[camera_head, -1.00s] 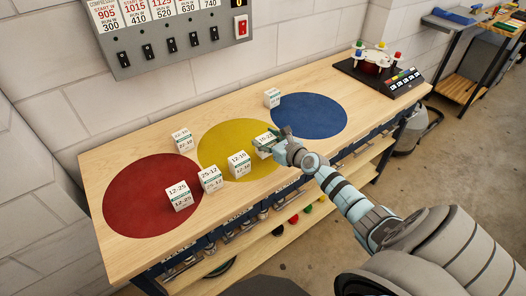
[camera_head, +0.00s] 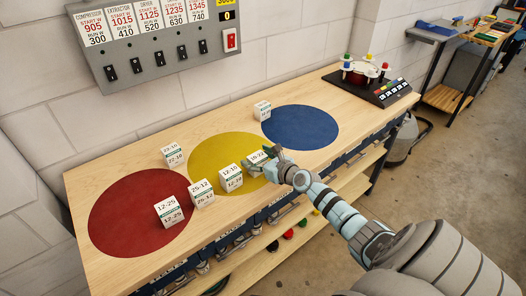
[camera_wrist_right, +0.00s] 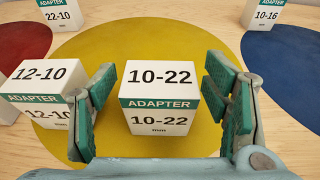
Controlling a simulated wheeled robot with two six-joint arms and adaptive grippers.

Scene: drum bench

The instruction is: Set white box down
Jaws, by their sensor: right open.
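A white box marked 10-22 (camera_wrist_right: 158,96) with a green band stands upright on the yellow circle (camera_wrist_right: 200,35). In the head view this box (camera_head: 257,157) is partly hidden by my right gripper (camera_head: 268,154). In the right wrist view the green pads of my right gripper (camera_wrist_right: 157,110) stand on both sides of the box, open, with a gap at each side. My left gripper is not in view.
Several other white boxes stand on the bench: 12-10 (camera_head: 231,178) close to the left of my gripper, 25-12 (camera_head: 201,193), 12-25 (camera_head: 170,211), 22-10 (camera_head: 173,156) and 10-16 (camera_head: 262,110). The red circle (camera_head: 120,215) and blue circle (camera_head: 305,128) lie on either side. A switch panel (camera_head: 150,45) hangs behind.

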